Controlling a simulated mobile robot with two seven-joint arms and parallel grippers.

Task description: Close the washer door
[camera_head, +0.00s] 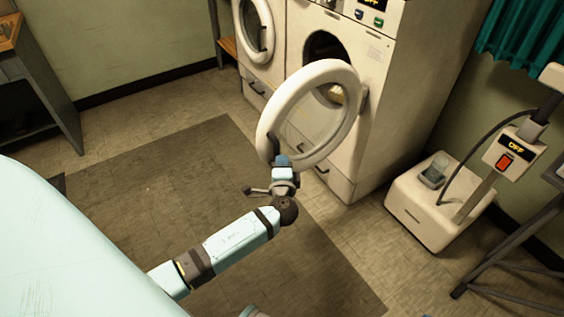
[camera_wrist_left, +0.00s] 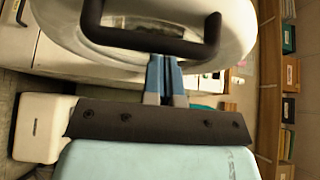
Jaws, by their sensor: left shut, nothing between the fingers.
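The washer (camera_head: 400,100) stands at the top centre of the head view. Its round white door (camera_head: 308,77) is wide open, swung out from the hinge at its right, and the dark drum opening shows behind. In the left wrist view the door ring (camera_wrist_left: 238,32) fills the top, with its black handle (camera_wrist_left: 150,44) across it. My left gripper (camera_head: 281,160) is at the lower left of the door ring, by the handle. Its blue fingers (camera_wrist_left: 164,66) are shut and empty, with their tips at or just under the handle bar; I cannot tell whether they touch. My right gripper is out of view.
A second machine with a closed round door (camera_head: 254,28) stands to the left. A white box unit with an OFF display (camera_head: 430,212) is on the floor to the right, near dark stand legs (camera_head: 500,243). The dark mat (camera_head: 150,180) is mostly clear.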

